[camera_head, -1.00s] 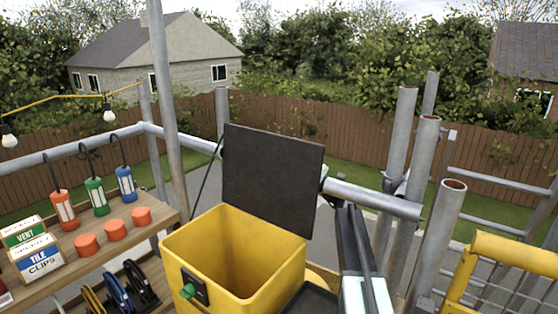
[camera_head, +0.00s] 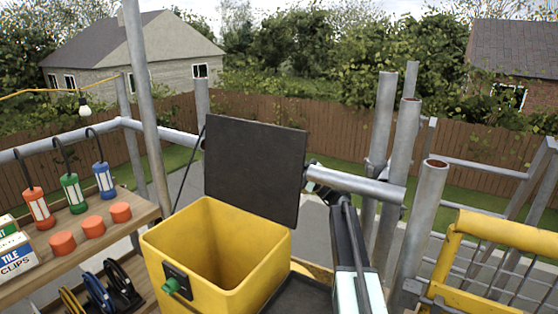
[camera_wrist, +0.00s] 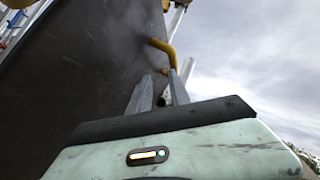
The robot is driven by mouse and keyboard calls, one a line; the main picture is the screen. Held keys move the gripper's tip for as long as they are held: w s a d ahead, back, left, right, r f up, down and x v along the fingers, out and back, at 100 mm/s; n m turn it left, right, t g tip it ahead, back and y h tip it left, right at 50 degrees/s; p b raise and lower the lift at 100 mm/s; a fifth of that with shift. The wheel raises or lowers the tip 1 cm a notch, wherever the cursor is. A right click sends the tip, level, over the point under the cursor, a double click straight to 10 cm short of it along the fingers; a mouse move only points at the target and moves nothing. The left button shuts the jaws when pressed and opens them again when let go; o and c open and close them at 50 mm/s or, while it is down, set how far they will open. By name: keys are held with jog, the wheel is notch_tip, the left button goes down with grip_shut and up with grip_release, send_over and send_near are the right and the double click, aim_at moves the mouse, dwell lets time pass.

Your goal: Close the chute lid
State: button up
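The chute lid (camera_head: 255,170) is a flat dark panel standing nearly upright at the back of the yellow chute box (camera_head: 205,290). The box's mouth is open and its inside looks empty. My gripper (camera_head: 313,180) is just right of the lid's right edge, partly hidden in the head view; I cannot tell whether it touches the lid. In the wrist view the lid (camera_wrist: 75,75) fills the left side as a dark slanting surface. The fingers of my gripper (camera_wrist: 161,75) show there slightly apart, with nothing seen held between them.
A grey scaffold rail (camera_head: 355,185) and upright tubes (camera_head: 405,150) stand close to the right of my arm. A yellow guard frame (camera_head: 500,232) is at far right. A wooden shelf (camera_head: 145,212) with lamps, orange caps and boxes is at left.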

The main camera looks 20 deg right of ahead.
jog(key=b+v, duration=0.2)
jog(key=v, duration=0.2)
jog(key=shift+s+a, duration=0.1)
jog(key=shift+a, duration=0.05)
dwell(0.5)
